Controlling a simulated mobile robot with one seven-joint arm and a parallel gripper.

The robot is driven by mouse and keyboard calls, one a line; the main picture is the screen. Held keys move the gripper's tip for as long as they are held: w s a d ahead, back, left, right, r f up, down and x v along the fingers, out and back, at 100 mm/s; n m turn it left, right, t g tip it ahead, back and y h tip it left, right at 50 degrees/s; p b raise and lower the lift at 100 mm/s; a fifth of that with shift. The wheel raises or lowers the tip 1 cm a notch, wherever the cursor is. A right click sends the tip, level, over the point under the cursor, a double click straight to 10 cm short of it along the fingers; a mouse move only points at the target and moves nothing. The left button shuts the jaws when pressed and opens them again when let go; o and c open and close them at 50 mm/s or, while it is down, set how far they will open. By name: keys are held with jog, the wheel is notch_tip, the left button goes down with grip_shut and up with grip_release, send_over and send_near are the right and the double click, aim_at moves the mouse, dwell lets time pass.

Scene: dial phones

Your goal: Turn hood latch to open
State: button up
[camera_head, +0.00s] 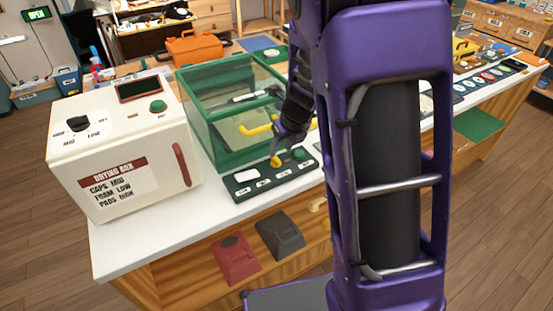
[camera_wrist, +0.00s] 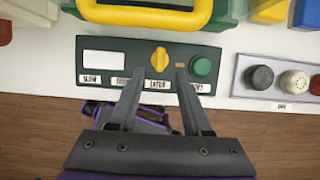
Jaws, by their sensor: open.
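A dark green control panel (camera_wrist: 120,52) lies on the white counter in front of a green-framed clear hood box (camera_head: 236,150). A yellow knob (camera_wrist: 159,59) stands on the panel, its long side running up and down in the wrist view. In the head view the knob (camera_head: 276,161) is at my gripper's end. Labels line the panel's near edge; the one below the knob is hard to read. I cannot tell surely that this knob is the hood latch. My gripper (camera_wrist: 160,75) is open and empty, its fingertips on either side of the knob's near end, apart from it.
A green button (camera_wrist: 202,66) is right of the knob, close to the right fingertip. A yellow handle (camera_wrist: 147,12) on the box overhangs just behind. A grey panel with round buttons (camera_wrist: 262,78) lies to the right. A white drying box (camera_head: 120,145) stands left.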

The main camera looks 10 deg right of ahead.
aim_at(277, 159)
jog(key=b+x, duration=0.1)
jog(key=x, duration=0.4)
jog(key=shift+w+f+b, duration=0.1)
jog(key=shift+f+b, duration=0.15)
jog(key=shift+b, duration=0.05)
grip_shut()
